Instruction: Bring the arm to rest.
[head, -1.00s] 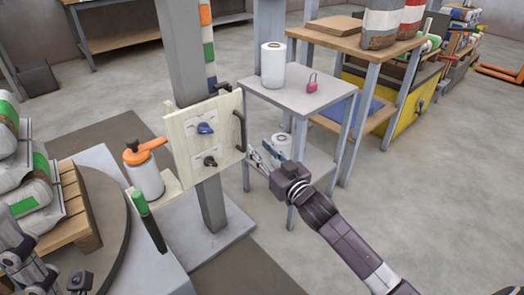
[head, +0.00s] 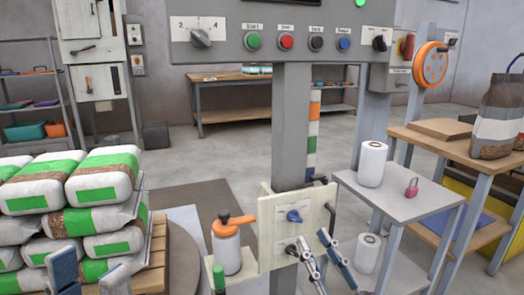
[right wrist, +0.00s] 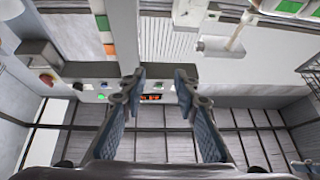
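My right gripper (head: 314,242) is at the lower middle of the head view, in front of the lower right of a cream panel (head: 272,215). Its two fingers are apart. In the right wrist view its fingertips (right wrist: 159,78) stand apart with nothing between them, and the view looks up past a control box. My left gripper (head: 90,268) is at the bottom left, in front of the stacked sacks, with two finger pads apart and no object seen between them. Its lower part is cut off by the frame. Contact between the right gripper and the panel cannot be told.
The panel bears a blue knob (head: 294,215) and a black knob (head: 291,250). An orange-topped bottle (head: 227,252) stands left of it. A control box (head: 275,38) hangs above.

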